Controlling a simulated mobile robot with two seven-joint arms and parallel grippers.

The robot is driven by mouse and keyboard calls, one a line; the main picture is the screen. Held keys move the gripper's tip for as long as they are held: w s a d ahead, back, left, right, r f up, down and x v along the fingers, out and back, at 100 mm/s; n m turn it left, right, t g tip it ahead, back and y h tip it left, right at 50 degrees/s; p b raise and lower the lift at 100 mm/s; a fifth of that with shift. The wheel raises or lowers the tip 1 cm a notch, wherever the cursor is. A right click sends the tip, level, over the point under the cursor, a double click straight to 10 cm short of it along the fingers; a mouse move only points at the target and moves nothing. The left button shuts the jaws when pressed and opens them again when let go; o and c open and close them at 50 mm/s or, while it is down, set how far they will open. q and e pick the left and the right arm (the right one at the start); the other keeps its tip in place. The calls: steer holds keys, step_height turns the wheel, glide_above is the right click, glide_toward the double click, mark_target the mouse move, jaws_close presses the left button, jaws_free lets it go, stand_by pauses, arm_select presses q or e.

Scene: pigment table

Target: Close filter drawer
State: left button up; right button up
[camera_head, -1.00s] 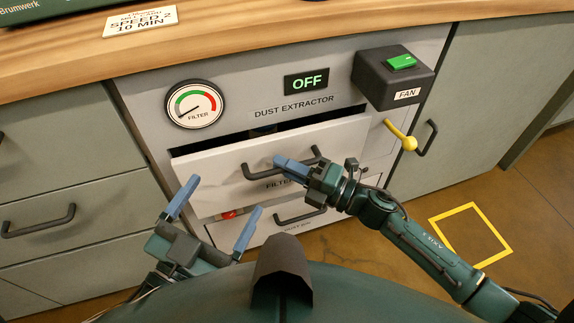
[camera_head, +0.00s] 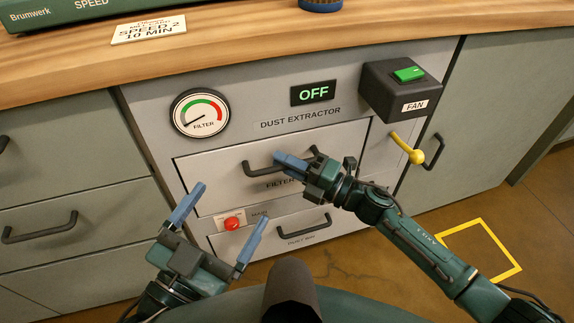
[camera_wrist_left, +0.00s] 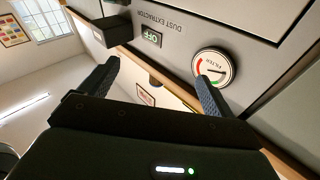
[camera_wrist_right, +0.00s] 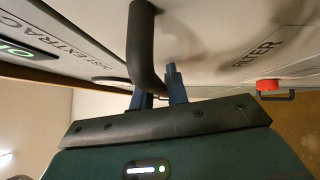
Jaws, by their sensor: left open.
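The filter drawer (camera_head: 225,178) is the pale upper drawer of the dust extractor, with a dark bar handle (camera_head: 258,170). My right gripper (camera_head: 285,160) is at the right part of this handle. In the right wrist view, the dark handle (camera_wrist_right: 142,45) runs down between the closely spaced fingers, which look shut on it. My left gripper (camera_head: 216,218) is open and empty, in front of the extractor's lower left, apart from the drawer. Its spread fingers also show in the left wrist view (camera_wrist_left: 155,85).
A dust bin drawer (camera_head: 290,232) and a red knob (camera_head: 232,224) are below. A yellow lever (camera_head: 405,147) and the fan box (camera_head: 385,90) with a green switch are at the right. The filter gauge (camera_head: 200,113) is above left; the display (camera_head: 313,93) reads OFF.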

steer(key=shift+o, duration=1.3)
steer(key=shift+f, duration=0.1)
steer(key=shift+s, duration=0.1)
steer(key=shift+s+d+f, duration=0.1)
steer(key=shift+d+f, duration=0.05)
steer(key=shift+d, duration=0.05)
steer(key=p+v, duration=0.1)
steer(key=v, duration=1.1)
steer(key=shift+d+r+p, duration=0.3)
steer(key=shift+d+p, duration=0.05)
steer(key=shift+p, duration=0.05)
